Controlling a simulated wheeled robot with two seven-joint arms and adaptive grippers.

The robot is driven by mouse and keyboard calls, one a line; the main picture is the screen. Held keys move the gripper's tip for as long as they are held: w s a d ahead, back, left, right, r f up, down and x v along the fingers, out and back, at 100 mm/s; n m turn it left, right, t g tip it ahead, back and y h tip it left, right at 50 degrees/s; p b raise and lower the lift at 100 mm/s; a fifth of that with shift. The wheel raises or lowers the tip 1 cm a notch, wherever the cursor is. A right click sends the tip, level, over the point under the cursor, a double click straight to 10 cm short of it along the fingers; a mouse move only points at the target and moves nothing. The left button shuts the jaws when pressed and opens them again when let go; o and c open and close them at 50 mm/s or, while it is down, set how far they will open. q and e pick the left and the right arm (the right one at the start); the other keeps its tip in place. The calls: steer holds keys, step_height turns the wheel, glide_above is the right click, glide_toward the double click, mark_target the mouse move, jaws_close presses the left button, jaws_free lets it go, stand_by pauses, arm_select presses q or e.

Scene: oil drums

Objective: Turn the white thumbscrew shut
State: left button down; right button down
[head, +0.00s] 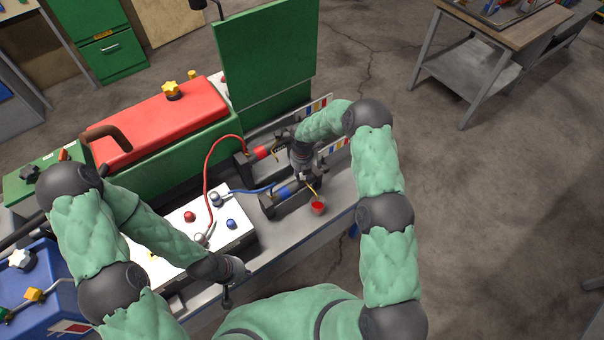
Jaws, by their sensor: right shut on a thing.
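A white star-shaped thumbscrew (21,258) sits on the blue box (52,285) at the lower left edge of the head view. My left gripper (227,296) is right of it and well apart, low by the front edge of the bench. Its fingers are small and dark, and I cannot tell their opening. My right gripper (309,176) points down over the bench, far from the thumbscrew.
A white panel (177,237) with red and blue knobs lies between my arms. A red cable (207,165) and a blue cable (250,190) run from it to clamp-like holders. A green case with a red lid (160,120) stands behind.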

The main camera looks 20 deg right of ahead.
steer(key=m+b, duration=0.2)
steer(key=shift+f+m, duration=0.1)
steer(key=shift+m, duration=0.3)
steer(key=m+b, duration=0.3)
steer(key=m, duration=0.1)
steer(key=shift+m, duration=0.3)
steer(key=m+b, duration=0.2)
steer(key=m, duration=0.1)
steer(key=m+b, duration=0.1)
steer(key=m, duration=0.3)
steer(key=shift+m+b, duration=0.3)
steer(key=shift+b, duration=0.1)
steer(key=c, duration=0.9)
jaws_free()
steer(key=shift+w+r, duration=0.1)
steer(key=shift+r, duration=0.15)
step_height(320, 180, up, 12)
